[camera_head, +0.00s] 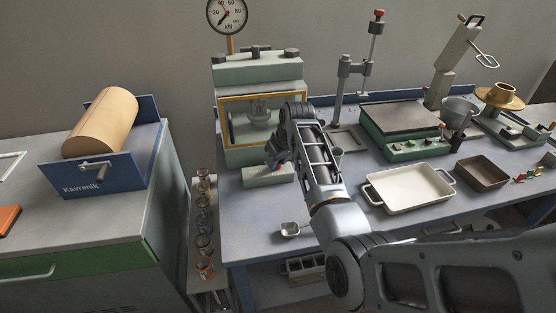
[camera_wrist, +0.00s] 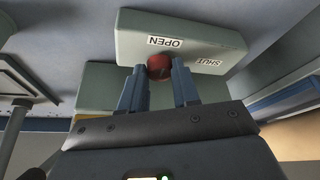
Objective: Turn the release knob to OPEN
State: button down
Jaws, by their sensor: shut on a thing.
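The release knob (camera_wrist: 159,66) is a small round red knob on the front of a pale green block (camera_wrist: 128,42). In the wrist view an OPEN label and a SHUT label are on that block, both upside down, with OPEN close to the knob. My gripper (camera_wrist: 160,80) has its two blue fingers on either side of the knob, shut on it. In the head view the green block (camera_head: 262,177) sits at the foot of the press (camera_head: 258,100), and my arm hides most of the knob. I cannot tell which label the knob points to.
A dial gauge (camera_head: 227,14) stands above the press. A white tray (camera_head: 408,187) and a brown tray (camera_head: 482,173) lie on the bench to the right. A small metal scoop (camera_head: 290,229) lies near the front edge. A narrow rack of jars (camera_head: 204,243) stands left of the bench.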

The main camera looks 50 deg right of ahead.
jog(key=c, duration=0.8)
grip_release()
jog(key=shift+b+v, duration=0.4)
jog(key=shift+v, duration=3.5)
